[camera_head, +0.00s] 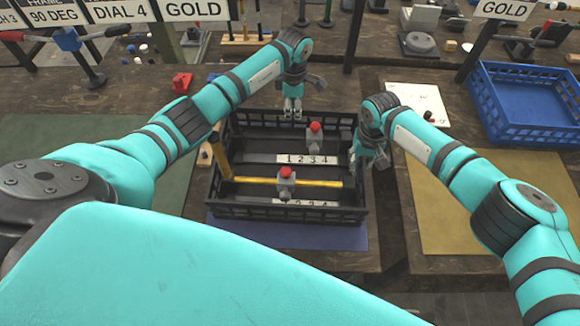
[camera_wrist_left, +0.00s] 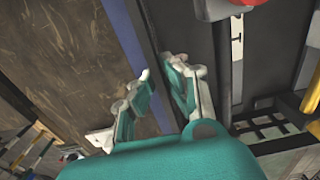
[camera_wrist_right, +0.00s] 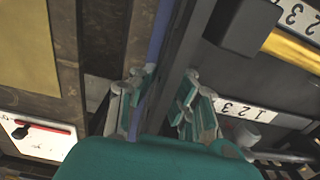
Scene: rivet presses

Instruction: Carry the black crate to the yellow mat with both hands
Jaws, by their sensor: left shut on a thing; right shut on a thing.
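The black crate (camera_head: 285,213) stands over a blue mat (camera_head: 290,236) in the middle of the head view; I cannot tell if it is lifted. It holds two grey blocks with red knobs, labelled strips and a yellow bar. My left gripper (camera_head: 292,110) is shut on the crate's far wall, its fingers straddling it in the left wrist view (camera_wrist_left: 165,88). My right gripper (camera_head: 373,160) is shut on the right wall, which runs between its fingers in the right wrist view (camera_wrist_right: 160,100). The yellow mat (camera_head: 440,215) lies right of the crate, partly hidden by my right arm.
A blue crate (camera_head: 530,100) stands at the back right. A white board (camera_head: 418,100) with small parts lies behind the yellow mat. A red part (camera_head: 181,83) lies behind the crate to the left. A dark gap separates the crate's table from the mat's table.

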